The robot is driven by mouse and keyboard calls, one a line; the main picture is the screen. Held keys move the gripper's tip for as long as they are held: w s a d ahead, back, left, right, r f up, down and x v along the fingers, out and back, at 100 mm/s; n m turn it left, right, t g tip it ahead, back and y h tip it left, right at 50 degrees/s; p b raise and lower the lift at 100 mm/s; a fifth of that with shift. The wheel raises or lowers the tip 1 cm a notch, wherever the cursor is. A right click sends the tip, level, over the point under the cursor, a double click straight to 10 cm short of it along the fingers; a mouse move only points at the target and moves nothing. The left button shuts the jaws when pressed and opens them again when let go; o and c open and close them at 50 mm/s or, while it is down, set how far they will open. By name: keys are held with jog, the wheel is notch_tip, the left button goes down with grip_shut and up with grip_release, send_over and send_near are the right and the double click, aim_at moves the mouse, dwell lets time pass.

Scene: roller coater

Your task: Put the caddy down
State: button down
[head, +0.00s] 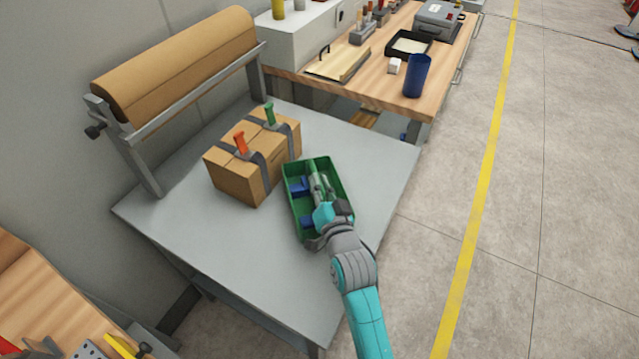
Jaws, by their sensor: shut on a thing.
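The caddy (291,203) is a green open tray with blue items inside it. It is over the grey table (220,245), near the table's right side and just right of a cardboard box. My gripper (316,187) reaches into the caddy from the lower right and is shut on it, most likely at a middle handle. The fingertips are partly hidden by my wrist and the caddy walls. I cannot tell whether the caddy's bottom touches the table.
The strapped cardboard box (233,175), with orange and green clamp handles, stands close left of the caddy. A brown paper roll (175,65) on a stand is at the back left. A wooden bench (385,85) with a blue cup (417,76) stands behind. The table's front left is clear.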

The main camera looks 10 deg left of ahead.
jog(key=c, duration=1.2)
grip_release()
jog(key=shift+f, duration=0.1)
